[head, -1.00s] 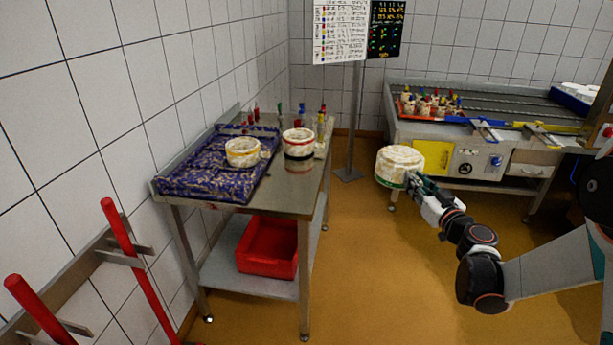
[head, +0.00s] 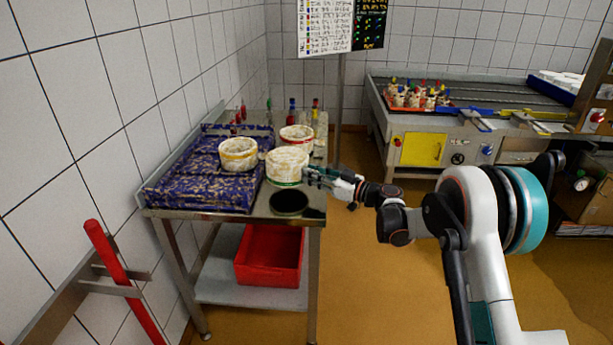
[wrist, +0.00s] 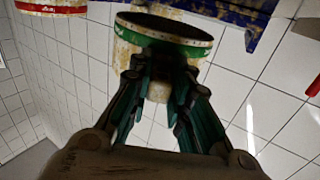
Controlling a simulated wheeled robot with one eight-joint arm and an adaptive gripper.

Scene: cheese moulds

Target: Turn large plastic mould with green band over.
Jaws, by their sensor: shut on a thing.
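The large whitish plastic mould with the green band (head: 287,160) is held above the front right part of the steel table. In the head view its pale, closed-looking face is up and the green band is low. My gripper (head: 308,175) is shut on its right side. In the wrist view, which appears upside down, my gripper's fingers (wrist: 160,85) grip the mould (wrist: 130,57). The green band and a dark round end face the picture's top, where the table cloth shows. Whether that dark end is hollow I cannot tell.
A yellow-banded mould (head: 238,154) stands on the blue patterned cloth (head: 200,190). A red-banded mould (head: 297,132) stands close behind the held one. A dark round patch, perhaps a reflection, lies on the bare steel (head: 260,207) in front. A red crate (head: 268,270) is below.

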